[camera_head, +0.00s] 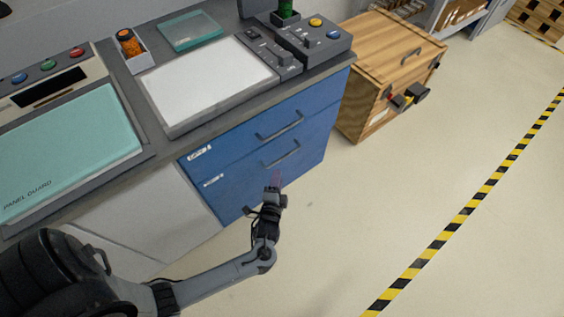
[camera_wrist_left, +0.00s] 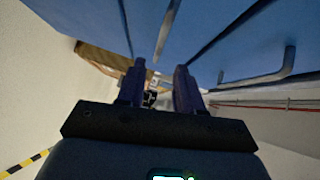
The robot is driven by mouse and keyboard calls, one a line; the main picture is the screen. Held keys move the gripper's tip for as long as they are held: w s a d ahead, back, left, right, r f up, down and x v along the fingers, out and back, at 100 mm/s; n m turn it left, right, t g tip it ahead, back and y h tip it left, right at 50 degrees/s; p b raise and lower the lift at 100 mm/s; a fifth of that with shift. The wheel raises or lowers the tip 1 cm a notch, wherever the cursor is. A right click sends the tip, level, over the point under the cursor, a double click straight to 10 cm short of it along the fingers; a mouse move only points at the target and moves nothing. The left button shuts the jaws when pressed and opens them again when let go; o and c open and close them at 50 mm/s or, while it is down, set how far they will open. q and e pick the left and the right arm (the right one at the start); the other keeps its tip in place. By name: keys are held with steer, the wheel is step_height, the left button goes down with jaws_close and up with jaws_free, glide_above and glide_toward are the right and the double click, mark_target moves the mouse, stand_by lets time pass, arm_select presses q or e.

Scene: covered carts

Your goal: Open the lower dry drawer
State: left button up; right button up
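The blue cabinet has an upper drawer (camera_head: 235,140) with a label and a grey bar handle (camera_head: 280,125). Below it is a lower labelled drawer (camera_head: 235,175) with its own bar handle (camera_head: 281,154). Both fronts look closed; the label text is too small to read surely. My left gripper (camera_head: 275,182) is in front of the cabinet, just below the lower handle. In the left wrist view its two fingers (camera_wrist_left: 160,85) are apart with nothing visible between them. A bar handle (camera_wrist_left: 164,32) shows beyond the fingertips, another (camera_wrist_left: 262,77) at the right. My right gripper is out of view.
A grey countertop (camera_head: 175,143) with a white board (camera_head: 205,80) and button panels is above the drawers. A further handle (camera_head: 250,210) shows low on the cabinet, partly behind my arm. A wooden crate (camera_head: 385,65) stands to the right. Open floor lies in front.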

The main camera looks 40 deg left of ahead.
mark_target(281, 158)
arm_select(q)
steer(key=shift+b+x, duration=2.3)
steer(key=shift+x, duration=2.75)
steer(key=shift+s+a, duration=0.1)
jaws_close()
